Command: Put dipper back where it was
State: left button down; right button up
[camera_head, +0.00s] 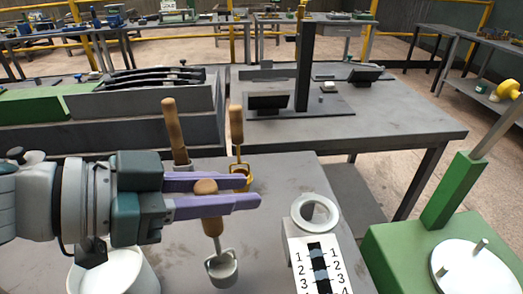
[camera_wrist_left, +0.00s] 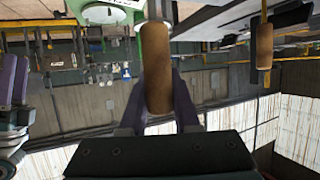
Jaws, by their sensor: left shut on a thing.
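My left gripper (camera_head: 256,191) has purple fingers and is shut on the wooden handle of the dipper (camera_head: 212,226). The dipper hangs nearly upright below the fingers, its small metal cup (camera_head: 221,268) low over the grey table; I cannot tell whether it touches. In the left wrist view the handle (camera_wrist_left: 156,75) stands between the fingers. Two other wooden-handled tools stand behind the gripper, one at left (camera_head: 173,130) and one with a brass-coloured lower part (camera_head: 237,125). Purple fingers, apparently of my right gripper (camera_wrist_left: 14,80), show at the left wrist view's edge; their opening is unclear.
A white pot (camera_head: 152,277) stands at the front left, partly under my arm. A pale ring (camera_head: 314,212) and a numbered card (camera_head: 335,262) are right of the dipper. A green stand (camera_head: 395,245) is at right. A grey rack (camera_head: 205,100) stands behind.

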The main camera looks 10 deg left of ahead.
aim_at(216, 240)
pick_arm(q)
jog(key=shift+f+b, duration=0.45)
jog(key=shift+f, duration=1.15)
jog(key=shift+f, duration=0.2)
jog(key=c, duration=0.6)
grip_release()
jog(key=shift+c, duration=0.2)
